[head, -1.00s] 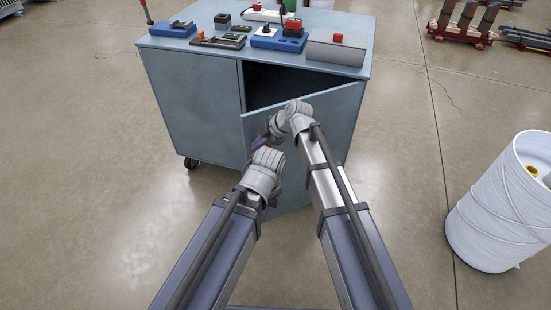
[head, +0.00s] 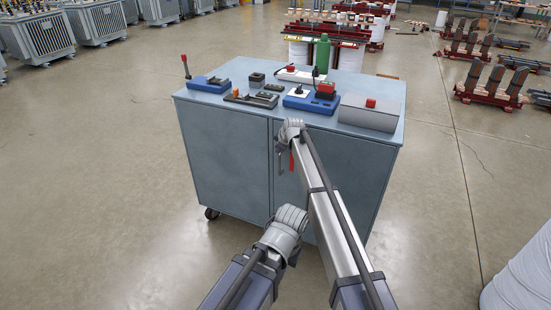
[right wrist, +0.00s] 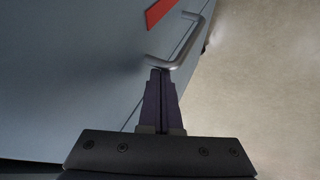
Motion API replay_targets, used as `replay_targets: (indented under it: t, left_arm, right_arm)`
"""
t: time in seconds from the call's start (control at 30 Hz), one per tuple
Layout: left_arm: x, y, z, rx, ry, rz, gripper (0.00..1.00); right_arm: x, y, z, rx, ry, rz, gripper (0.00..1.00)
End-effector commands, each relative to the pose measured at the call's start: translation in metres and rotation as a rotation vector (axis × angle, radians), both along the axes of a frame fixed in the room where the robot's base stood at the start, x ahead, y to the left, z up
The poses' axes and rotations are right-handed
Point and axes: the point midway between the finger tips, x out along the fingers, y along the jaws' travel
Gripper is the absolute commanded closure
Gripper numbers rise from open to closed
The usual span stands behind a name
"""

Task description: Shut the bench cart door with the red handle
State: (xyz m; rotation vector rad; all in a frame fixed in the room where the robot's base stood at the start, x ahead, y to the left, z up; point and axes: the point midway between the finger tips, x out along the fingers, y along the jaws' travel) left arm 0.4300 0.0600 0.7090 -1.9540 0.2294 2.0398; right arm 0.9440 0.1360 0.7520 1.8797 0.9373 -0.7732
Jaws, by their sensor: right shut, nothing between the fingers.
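The blue-grey bench cart (head: 225,160) stands ahead of me. Its right-hand door (head: 350,175) looks flush or nearly flush with the front; I cannot tell whether a small gap is left. The handle is a grey bar (right wrist: 188,50) with a red strip (right wrist: 158,12) beside it on the door; the red also shows in the head view (head: 291,162). My right gripper (right wrist: 160,72) is shut and empty, its tips at the near end of the bar, perhaps touching. My left gripper (head: 285,228) is low in front of the cart; its fingers are hidden.
The cart top holds blue devices (head: 312,101), a grey box with a red button (head: 368,112) and small parts. A white drum (head: 520,275) stands at the lower right. The floor left of the cart is clear. Racks and transformers are far back.

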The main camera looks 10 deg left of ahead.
Motion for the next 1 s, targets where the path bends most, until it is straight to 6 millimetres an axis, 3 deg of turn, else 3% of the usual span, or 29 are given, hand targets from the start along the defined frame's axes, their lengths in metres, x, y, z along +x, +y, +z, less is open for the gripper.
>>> replay_targets:
  t: [0.2,0.5,0.8,1.0]
  left_arm:
    - [0.0,0.0,0.0,0.0,0.0,0.0,1.0]
    - [0.0,0.0,0.0,0.0,0.0,0.0,1.0]
    - [0.0,0.0,0.0,0.0,0.0,0.0,1.0]
    - [0.0,0.0,0.001,0.0,0.0,0.0,1.0]
  right_arm:
    - [0.018,-0.003,0.0,0.001,-0.002,0.001,1.0]
    - [0.024,-0.006,0.001,-0.001,-0.006,-0.001,1.0]
    - [0.025,-0.007,0.001,-0.004,-0.007,-0.003,1.0]
    - [0.009,-0.005,0.001,-0.004,-0.003,-0.003,1.0]
